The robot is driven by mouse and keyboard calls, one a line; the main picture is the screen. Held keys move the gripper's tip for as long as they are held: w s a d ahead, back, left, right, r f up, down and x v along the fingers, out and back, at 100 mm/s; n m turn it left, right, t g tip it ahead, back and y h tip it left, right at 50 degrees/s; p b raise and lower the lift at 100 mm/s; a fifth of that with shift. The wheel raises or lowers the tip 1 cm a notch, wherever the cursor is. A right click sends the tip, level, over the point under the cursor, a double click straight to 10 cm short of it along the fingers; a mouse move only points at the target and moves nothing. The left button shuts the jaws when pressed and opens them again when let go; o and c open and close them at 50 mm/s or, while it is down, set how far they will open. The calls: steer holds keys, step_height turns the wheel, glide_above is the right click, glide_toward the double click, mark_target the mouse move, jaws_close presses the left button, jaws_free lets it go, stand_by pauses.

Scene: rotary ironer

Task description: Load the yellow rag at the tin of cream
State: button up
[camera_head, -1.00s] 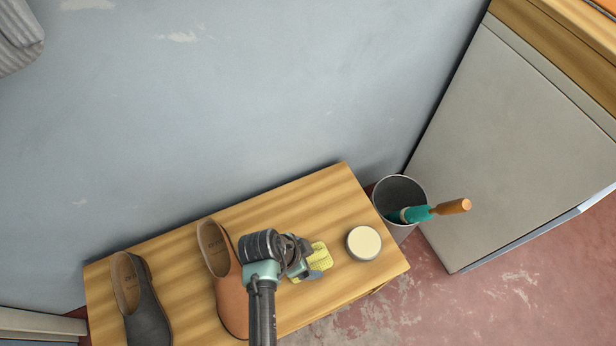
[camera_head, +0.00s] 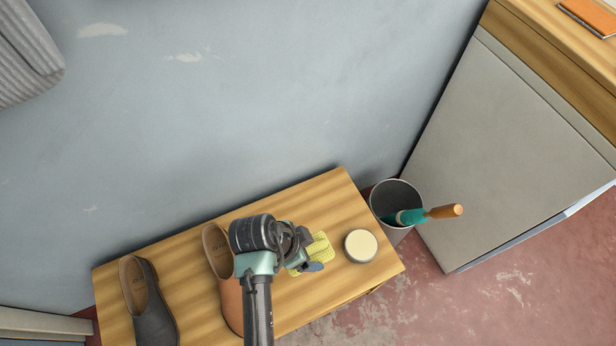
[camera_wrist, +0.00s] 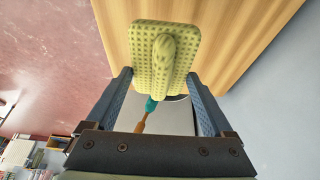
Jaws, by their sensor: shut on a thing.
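The yellow rag (camera_head: 320,247) is held at the end of my gripper (camera_head: 310,257), just left of the tin of cream (camera_head: 361,246). The round tin is open, with pale cream inside, and stands on the right end of the wooden bench (camera_head: 335,205). In the wrist view, the dotted yellow rag (camera_wrist: 150,65) with its raised ridge sits between the two fingers of my gripper (camera_wrist: 159,78). The rag appears a little above the bench and apart from the tin. The tin does not show in the wrist view.
A dark grey shoe (camera_head: 151,310) and a brown shoe (camera_head: 230,305) stand on the bench to the left. A grey bin (camera_head: 397,190) holding a teal tool with a wooden handle (camera_head: 443,211) stands beyond the bench's right end, beside a grey cabinet (camera_head: 500,150).

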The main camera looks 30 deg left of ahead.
mark_target(368, 247)
steer(key=c, duration=0.6)
steer(key=shift+o, duration=0.2)
steer(key=w+d+m+g+h+b, duration=0.2)
steer(key=w+d+m+g, duration=0.1)
steer(key=w+d+m, duration=0.65)
steer(key=shift+n, duration=0.25)
steer(key=f+b, duration=0.5)
steer(key=f, duration=0.1)
steer(key=shift+d+b, duration=0.4)
steer(key=shift+f, duration=0.6)
stand_by(0.9)
steer(key=shift+r, duration=0.1)
step_height(368, 247, up, 7)
steer(key=p, duration=0.6)
steer(key=shift+p, duration=0.3)
